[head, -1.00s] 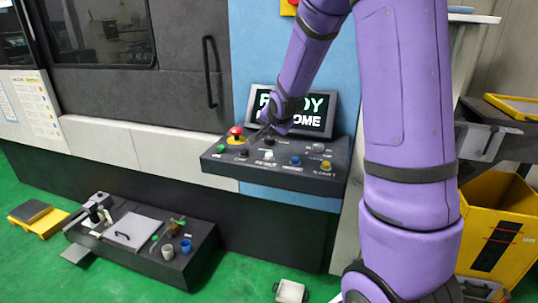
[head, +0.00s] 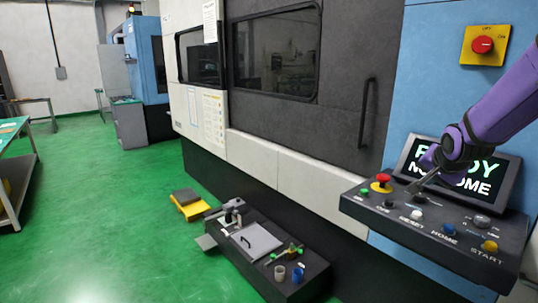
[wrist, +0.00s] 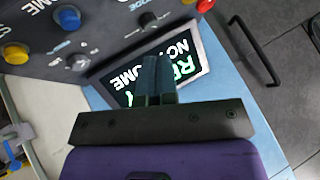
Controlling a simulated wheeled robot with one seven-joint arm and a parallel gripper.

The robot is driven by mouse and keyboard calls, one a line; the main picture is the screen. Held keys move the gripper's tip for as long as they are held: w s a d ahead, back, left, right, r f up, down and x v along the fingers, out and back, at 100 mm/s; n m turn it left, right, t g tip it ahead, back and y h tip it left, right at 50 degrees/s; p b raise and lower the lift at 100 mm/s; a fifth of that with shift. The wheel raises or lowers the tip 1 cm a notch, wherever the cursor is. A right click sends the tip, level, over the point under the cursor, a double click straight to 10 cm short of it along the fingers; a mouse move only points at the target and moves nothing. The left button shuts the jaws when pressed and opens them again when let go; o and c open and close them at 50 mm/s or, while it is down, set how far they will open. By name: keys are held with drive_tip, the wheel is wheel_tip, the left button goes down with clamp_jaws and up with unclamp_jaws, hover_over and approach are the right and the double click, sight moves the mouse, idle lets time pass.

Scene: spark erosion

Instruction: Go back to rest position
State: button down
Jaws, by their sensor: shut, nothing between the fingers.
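My gripper (head: 420,187) is at the end of my purple arm, at the right of the head view. It hovers over the upper part of the control panel (head: 385,226), in front of the display (head: 486,180). In the wrist view my gripper's fingers (wrist: 155,80) are together with nothing between them. They overlap the display (wrist: 186,67), which reads "READY" and "HOME" in part. My arm hides some of the screen. I cannot tell whether the fingertips touch the panel.
The panel carries a red emergency button (head: 382,179), a blue HOME button (head: 449,229) and a yellow START button (head: 490,246). A door handle (head: 367,113) stands out from the machine. A low dark bench (head: 235,262) with tools is on the floor. Green floor at left is open.

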drive_tip(key=s+a+r+n+g, duration=0.1)
drive_tip(key=s+a+r+n, duration=0.2)
drive_tip(key=s, duration=0.6)
drive_tip(key=s+a+r+n+g+y, duration=0.1)
drive_tip(key=s+a+r+n, duration=0.2)
drive_tip(key=s, duration=0.7)
drive_tip(key=s+a+r+n+g+y, duration=0.1)
drive_tip(key=s+a+r+n, duration=0.2)
drive_tip(key=s+a, duration=0.3)
drive_tip(key=s+n, duration=0.1)
drive_tip(key=s, duration=0.3)
drive_tip(key=shift+s+a+r, duration=0.15)
drive_tip(key=shift+s+a, duration=0.05)
idle(0.3)
